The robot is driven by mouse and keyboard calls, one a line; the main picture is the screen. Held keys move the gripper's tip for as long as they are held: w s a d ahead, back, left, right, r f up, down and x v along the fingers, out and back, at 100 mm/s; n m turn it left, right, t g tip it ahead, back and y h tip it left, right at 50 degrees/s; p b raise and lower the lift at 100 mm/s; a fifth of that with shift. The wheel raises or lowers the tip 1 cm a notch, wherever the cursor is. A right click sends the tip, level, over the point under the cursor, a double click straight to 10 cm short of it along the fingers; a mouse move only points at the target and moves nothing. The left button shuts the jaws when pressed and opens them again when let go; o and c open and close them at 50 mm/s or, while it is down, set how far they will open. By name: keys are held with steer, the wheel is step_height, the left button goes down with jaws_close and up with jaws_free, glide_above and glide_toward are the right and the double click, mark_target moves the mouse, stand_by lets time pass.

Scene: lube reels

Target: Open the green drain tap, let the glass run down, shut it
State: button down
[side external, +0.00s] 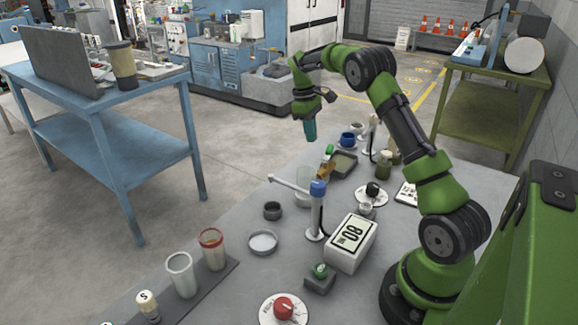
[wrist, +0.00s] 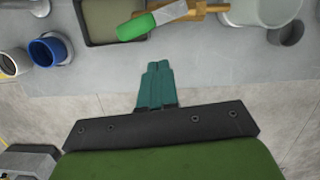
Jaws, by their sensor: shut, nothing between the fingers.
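The drain tap's green handle (wrist: 136,27) shows at the top of the wrist view, joined to a brass tap body (wrist: 196,9). The brass runs right to a clear glass (wrist: 262,10), partly cut off by the frame edge. In the side view the green handle (side external: 329,150), the brass body (side external: 323,171) and the pale glass (side external: 304,178) stand near the bench's far edge. The glass's level is unclear. My gripper (side external: 310,138) is above and beyond the tap, touching nothing. Its teal fingers (wrist: 157,68) are shut and empty, a little short of the handle in the wrist view.
A dark tray (side external: 343,163) with olive contents lies beside the tap. A blue-topped post (side external: 317,210) with a side arm stands nearer the camera, next to a white display box (side external: 352,243). A blue cup (wrist: 48,50) stands left of the tray. Bare floor lies beyond the bench edge.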

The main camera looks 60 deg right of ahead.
step_height(320, 180, up, 10)
steer(key=w, duration=0.2)
steer(key=n, duration=0.2)
glide_toward(329, 148)
step_height(329, 148, down, 6)
steer(key=w+a, duration=0.1)
steer(key=shift+s+d+f, duration=0.2)
steer(key=shift+s+f, duration=0.2)
steer(key=shift+f, duration=0.15)
steer(key=shift+s+d+m, duration=0.3)
steer(key=shift+s+m, duration=0.15)
steer(key=shift+m, duration=0.55)
steer(key=shift+s+d, duration=0.15)
steer(key=shift+s, duration=0.15)
